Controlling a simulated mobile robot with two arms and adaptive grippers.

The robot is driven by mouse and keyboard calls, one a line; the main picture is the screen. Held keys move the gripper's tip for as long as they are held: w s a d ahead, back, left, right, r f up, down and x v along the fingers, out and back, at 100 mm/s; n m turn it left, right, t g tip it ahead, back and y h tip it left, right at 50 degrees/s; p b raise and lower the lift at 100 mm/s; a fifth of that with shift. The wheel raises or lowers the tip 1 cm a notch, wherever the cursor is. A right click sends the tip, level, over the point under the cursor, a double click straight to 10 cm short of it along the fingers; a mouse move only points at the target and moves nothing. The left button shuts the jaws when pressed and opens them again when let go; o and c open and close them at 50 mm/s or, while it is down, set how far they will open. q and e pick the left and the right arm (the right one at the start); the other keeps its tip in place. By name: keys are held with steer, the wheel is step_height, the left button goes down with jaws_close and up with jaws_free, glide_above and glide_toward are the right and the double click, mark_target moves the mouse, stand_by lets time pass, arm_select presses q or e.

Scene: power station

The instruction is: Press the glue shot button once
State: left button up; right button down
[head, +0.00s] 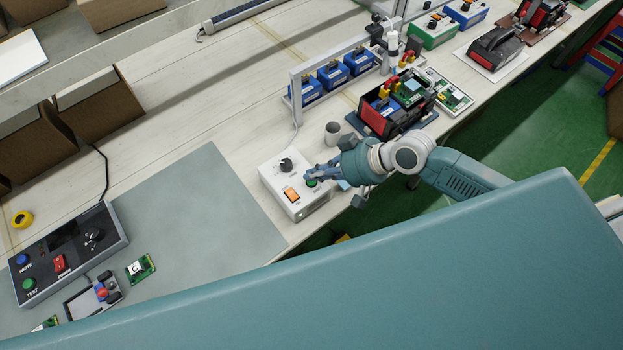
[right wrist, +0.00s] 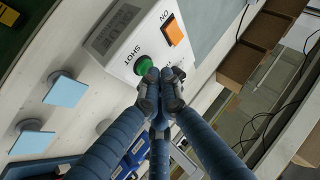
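The white control box (head: 296,190) stands on the bench near its front edge, with a black knob (head: 286,165), an orange switch (head: 291,195) and a green button (head: 311,183). In the right wrist view the green button (right wrist: 143,65) is beside the word SHOT, and the orange switch (right wrist: 174,30) is beside ON. My right gripper (head: 318,174) is over the box's right side. Its blue fingers are drawn together at the tips (right wrist: 160,85), empty, right beside the green button; whether they touch it I cannot tell. My left gripper is not in view.
A grey cup (head: 333,133) stands just behind the box. A red-and-black fixture (head: 397,108) with a circuit board is to the right. A grey mat (head: 190,225) and a test box (head: 68,252) lie to the left. Blue pads (right wrist: 66,90) show in the right wrist view.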

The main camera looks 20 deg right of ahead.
steer(key=shift+f, duration=0.3)
stand_by(0.4)
steer(key=shift+r, duration=0.1)
steer(key=shift+r+p, duration=0.7)
steer(key=shift+p, duration=0.05)
step_height(320, 180, up, 5)
steer(key=p, duration=0.5)
stand_by(0.6)
